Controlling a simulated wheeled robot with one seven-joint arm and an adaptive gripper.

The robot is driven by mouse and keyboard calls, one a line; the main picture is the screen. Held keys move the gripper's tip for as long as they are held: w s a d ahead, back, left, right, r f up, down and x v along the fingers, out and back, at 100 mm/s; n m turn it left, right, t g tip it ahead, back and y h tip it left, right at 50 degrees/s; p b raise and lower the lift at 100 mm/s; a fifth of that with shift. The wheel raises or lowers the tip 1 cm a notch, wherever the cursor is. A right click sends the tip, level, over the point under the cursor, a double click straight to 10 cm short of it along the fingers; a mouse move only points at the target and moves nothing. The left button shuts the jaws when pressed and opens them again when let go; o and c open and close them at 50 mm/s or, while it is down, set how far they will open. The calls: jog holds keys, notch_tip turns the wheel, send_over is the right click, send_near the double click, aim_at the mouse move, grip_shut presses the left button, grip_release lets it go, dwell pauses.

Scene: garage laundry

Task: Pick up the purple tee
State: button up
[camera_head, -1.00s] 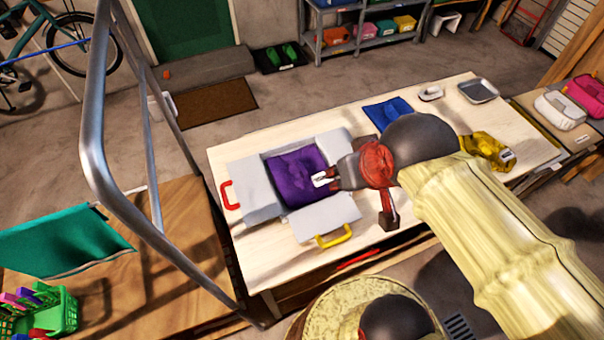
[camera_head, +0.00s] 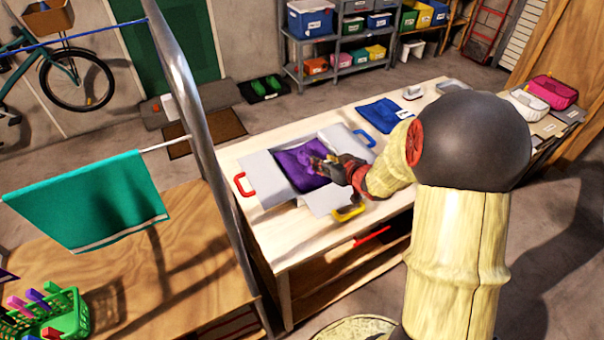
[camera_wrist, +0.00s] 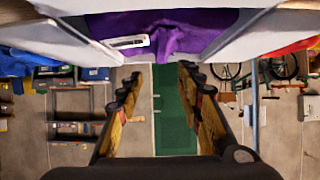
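The purple tee (camera_head: 294,168) lies crumpled on the middle of a grey folding board (camera_head: 264,180) on the wooden table. It also shows at the top of the wrist view (camera_wrist: 205,28), with a raised fold and a white label beside it. My gripper (camera_head: 322,166) is at the tee's right side in the head view and covers part of it. In the wrist view my gripper's fingers (camera_wrist: 160,85) are wide apart with nothing between them. The tee's fold is just beyond the fingertips; whether they touch is unclear.
The board's panels have red (camera_head: 243,184), yellow (camera_head: 348,213) and blue (camera_head: 365,138) handles. A blue folded cloth (camera_head: 382,113) lies behind to the right. A metal rail (camera_head: 190,90) and a hanging green cloth (camera_head: 85,200) stand at left. The table's front left is clear.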

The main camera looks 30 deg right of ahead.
aim_at(309, 161)
jog(key=shift+w+a+f, duration=0.1)
jog(key=shift+w+f, duration=0.2)
jog(key=shift+f, duration=0.05)
jog(key=b+x, duration=0.3)
jog(key=x, duration=0.4)
jog(key=shift+w+a+r, duration=0.1)
jog(key=shift+r, duration=0.05)
jog(key=c, duration=0.3)
grip_shut()
jog(key=shift+r, duration=0.1)
